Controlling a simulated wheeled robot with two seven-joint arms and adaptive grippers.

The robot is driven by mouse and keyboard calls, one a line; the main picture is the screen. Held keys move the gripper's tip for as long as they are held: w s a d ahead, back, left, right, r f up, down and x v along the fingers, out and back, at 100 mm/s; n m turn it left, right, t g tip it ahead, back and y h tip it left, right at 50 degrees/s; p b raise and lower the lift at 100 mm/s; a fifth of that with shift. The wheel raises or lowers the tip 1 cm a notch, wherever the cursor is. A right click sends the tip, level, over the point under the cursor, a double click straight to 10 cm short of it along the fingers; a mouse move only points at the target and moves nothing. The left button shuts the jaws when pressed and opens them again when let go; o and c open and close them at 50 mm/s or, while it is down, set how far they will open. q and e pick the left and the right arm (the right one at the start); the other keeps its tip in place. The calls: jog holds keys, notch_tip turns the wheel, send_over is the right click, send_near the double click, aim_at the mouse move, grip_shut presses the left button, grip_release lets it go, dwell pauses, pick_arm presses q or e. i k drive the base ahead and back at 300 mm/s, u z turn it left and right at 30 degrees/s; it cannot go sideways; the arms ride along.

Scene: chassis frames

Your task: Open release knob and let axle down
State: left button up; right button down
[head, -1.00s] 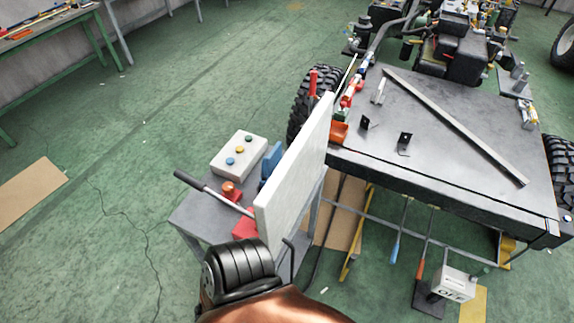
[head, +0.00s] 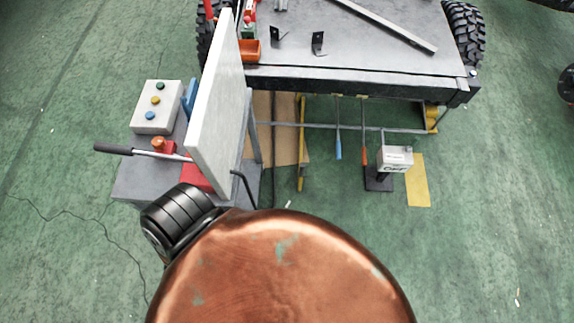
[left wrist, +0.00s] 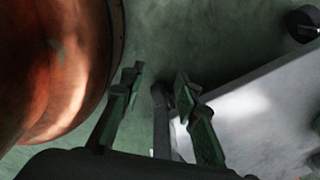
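An orange-red knob (head: 158,144) stands on a low grey stand (head: 135,183), left of an upright pale panel (head: 220,110). A lever with a black handle (head: 112,149) runs past the knob to the panel, above a red block (head: 197,176) partly hidden by it. I cannot pick out the axle; the table top covers the space between the wheels. My right gripper is in neither view.
A control box (head: 157,107) with green, yellow and blue buttons sits on the stand. A dark-topped chassis table (head: 350,55) with large tyres (head: 464,35) fills the back. A white switch box (head: 394,158) stands below it.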

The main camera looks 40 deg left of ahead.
aim_at(159, 142)
jog(key=u, duration=2)
jog(key=k, duration=0.5)
jog(key=z, duration=0.7)
